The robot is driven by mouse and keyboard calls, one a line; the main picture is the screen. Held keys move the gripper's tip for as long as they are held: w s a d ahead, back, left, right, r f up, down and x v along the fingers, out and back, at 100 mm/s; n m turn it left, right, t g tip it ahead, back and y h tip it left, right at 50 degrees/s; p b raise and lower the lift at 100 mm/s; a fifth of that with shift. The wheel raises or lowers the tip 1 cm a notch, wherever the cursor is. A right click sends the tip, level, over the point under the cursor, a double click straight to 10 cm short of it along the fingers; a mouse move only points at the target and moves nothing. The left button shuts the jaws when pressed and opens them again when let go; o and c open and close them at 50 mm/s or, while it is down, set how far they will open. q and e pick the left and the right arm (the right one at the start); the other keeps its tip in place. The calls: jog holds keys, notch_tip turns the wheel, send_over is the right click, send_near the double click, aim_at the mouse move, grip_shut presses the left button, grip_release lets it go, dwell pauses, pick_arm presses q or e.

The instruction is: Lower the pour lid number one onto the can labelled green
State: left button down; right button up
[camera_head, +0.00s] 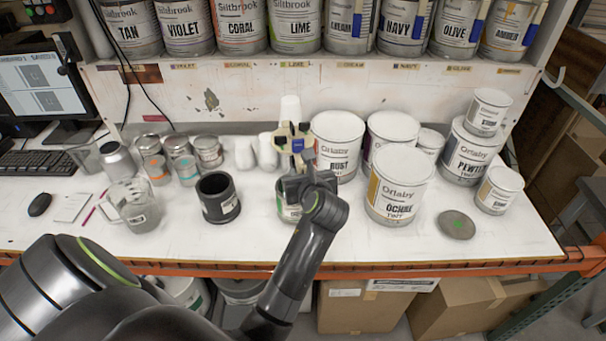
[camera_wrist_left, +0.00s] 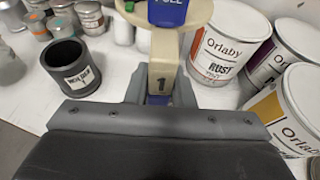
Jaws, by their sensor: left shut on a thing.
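My left gripper (camera_head: 296,172) is shut on pour lid number one, a beige part with a blue piece (camera_head: 297,146). In the left wrist view the lid (camera_wrist_left: 162,62) shows its "1" between the fingers (camera_wrist_left: 160,92). In the head view a small can with a green label (camera_head: 289,212) stands on the bench just below the gripper. My gripper and arm cover most of this can, so I cannot tell whether the lid touches it or read its label. My right gripper is in neither view.
A dark open pot (camera_head: 217,198) stands left of the green-labelled can. Large white cans, rust (camera_head: 336,150) and ochre (camera_head: 396,190), stand on the right. A grey disc (camera_head: 457,225) lies at the right front. The bench front (camera_head: 330,240) is mostly bare.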

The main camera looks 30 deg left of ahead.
aim_at(299, 206)
pick_arm(q)
jog(key=shift+s+a, duration=0.1)
jog(key=shift+a, duration=0.05)
jog(key=shift+f, duration=0.7)
notch_tip(299, 206, down, 4)
jog(key=shift+f+b, duration=0.2)
jog(key=shift+b, duration=0.6)
jog(key=shift+f+b, duration=1.65)
jog(key=shift+f, duration=2.75)
jog(key=shift+p, duration=0.55)
